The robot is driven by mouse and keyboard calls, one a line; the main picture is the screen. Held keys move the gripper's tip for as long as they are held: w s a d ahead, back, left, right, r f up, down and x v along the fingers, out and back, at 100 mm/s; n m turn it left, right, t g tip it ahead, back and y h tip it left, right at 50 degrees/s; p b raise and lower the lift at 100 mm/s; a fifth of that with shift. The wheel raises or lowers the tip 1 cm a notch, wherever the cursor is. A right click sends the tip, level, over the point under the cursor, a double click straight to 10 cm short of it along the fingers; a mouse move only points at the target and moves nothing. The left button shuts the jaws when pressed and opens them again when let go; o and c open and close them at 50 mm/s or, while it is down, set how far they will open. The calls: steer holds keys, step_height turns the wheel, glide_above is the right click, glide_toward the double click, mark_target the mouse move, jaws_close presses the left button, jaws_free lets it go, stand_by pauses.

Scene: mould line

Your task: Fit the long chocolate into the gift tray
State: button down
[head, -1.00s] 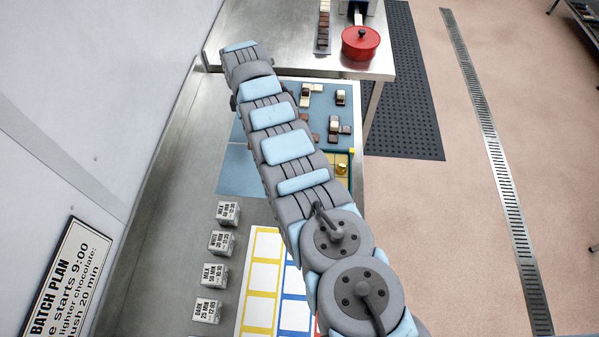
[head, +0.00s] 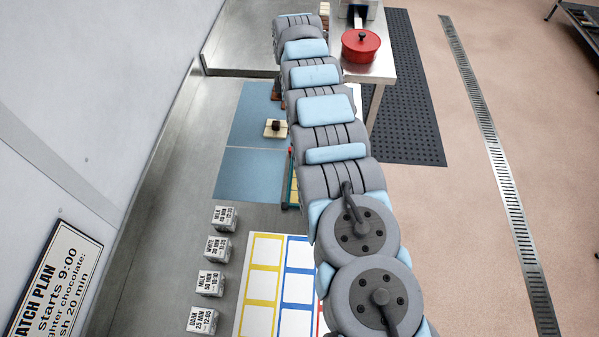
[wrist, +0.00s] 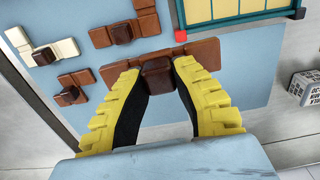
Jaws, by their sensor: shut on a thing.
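The long chocolate (wrist: 205,53) is a flat milk-brown bar with a dark brown knob (wrist: 157,76). In the wrist view my gripper (wrist: 158,90) has its yellow toothed fingers on either side of the knob, shut on it. I cannot tell whether the bar touches the blue mat. The gift tray (wrist: 258,16), with a teal rim, yellow cells and a red corner, is at the top right of the wrist view, apart from the bar. In the head view my arm hides my gripper, the long chocolate and most of the tray; a rim edge (head: 291,187) shows.
A white chocolate with a dark knob (wrist: 42,55) and brown chocolates (wrist: 122,32) (wrist: 71,94) lie on the blue mat (wrist: 255,100). In the head view, labelled blocks (head: 209,284) and a coloured grid sheet (head: 247,318) lie nearer. A red pot (head: 361,45) stands at the back.

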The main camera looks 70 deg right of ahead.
steer(key=shift+s+d+r+b, duration=0.3)
steer(key=shift+s+d, duration=0.3)
steer(key=shift+s, duration=0.3)
steer(key=shift+s+d+r+b, duration=0.15)
steer(key=shift+s+d+b, duration=0.1)
steer(key=shift+s+d, duration=0.5)
steer(key=shift+s, duration=0.2)
steer(key=shift+s+r, duration=0.1)
steer(key=shift+s, duration=0.15)
steer(key=shift+s+d+r+b, duration=0.2)
steer(key=shift+s+d+b, duration=0.15)
steer(key=shift+s, duration=0.3)
steer(key=p, duration=0.2)
steer(key=s+p, duration=0.1)
steer(key=p, duration=0.1)
steer(key=shift+d+r, duration=0.15)
steer(key=shift+r, duration=0.15)
steer(key=shift+p, duration=0.75)
steer(key=shift+s+f+p, duration=0.1)
steer(key=shift+p, duration=0.4)
